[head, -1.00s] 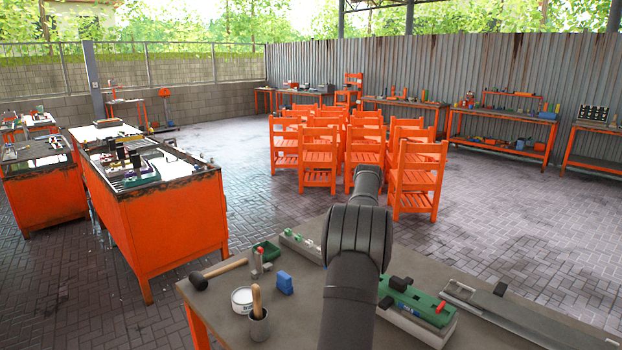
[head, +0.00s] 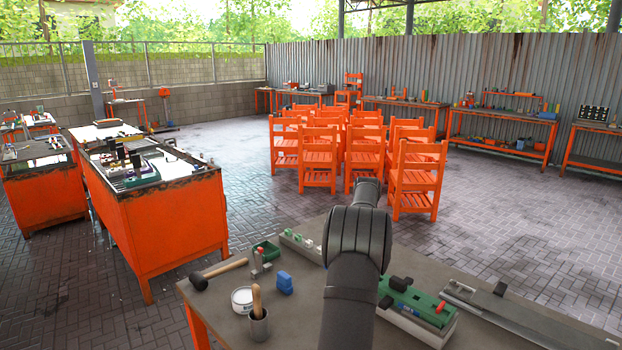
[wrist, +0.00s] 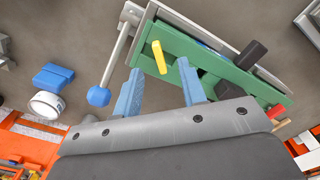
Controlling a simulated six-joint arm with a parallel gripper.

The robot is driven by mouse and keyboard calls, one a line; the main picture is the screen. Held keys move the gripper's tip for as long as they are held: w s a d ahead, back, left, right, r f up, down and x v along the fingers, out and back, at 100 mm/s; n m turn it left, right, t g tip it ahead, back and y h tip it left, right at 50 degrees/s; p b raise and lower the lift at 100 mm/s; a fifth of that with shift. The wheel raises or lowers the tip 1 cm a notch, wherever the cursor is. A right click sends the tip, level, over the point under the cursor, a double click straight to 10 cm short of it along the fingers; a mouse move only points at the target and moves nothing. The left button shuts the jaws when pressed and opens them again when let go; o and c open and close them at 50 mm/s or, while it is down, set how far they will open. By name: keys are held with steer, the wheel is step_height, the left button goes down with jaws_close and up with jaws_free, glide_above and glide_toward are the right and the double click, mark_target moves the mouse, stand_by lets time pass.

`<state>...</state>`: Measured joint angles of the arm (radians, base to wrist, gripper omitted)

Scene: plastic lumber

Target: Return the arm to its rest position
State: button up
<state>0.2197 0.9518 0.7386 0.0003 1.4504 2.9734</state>
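In the wrist view my gripper (wrist: 160,90) has two blue fingers standing well apart, with nothing held between them. It faces a green fixture (wrist: 215,82) with a yellow handle (wrist: 158,57), a black knob (wrist: 252,54) and a red part. The yellow handle shows just beyond the gap between the fingers; the height between them cannot be told. In the head view my arm (head: 355,245) reaches over the bench (head: 300,318), and the gripper is hidden. The green fixture also shows in the head view (head: 420,302), right of the arm.
A lever with a blue ball (wrist: 98,96) is beside the left finger. Orange chairs (head: 318,160) stand beyond the bench.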

steer(key=shift+f, duration=0.15)
steer(key=shift+f, duration=0.95)
step_height(320, 180, up, 6)
steer(key=shift+r, duration=0.1)
step_height(320, 180, down, 7)
steer(key=shift+f, duration=0.2)
step_height(320, 180, up, 18)
steer(key=n, duration=0.8)
steer(key=shift+n, duration=0.4)
steer(key=shift+f, duration=0.1)
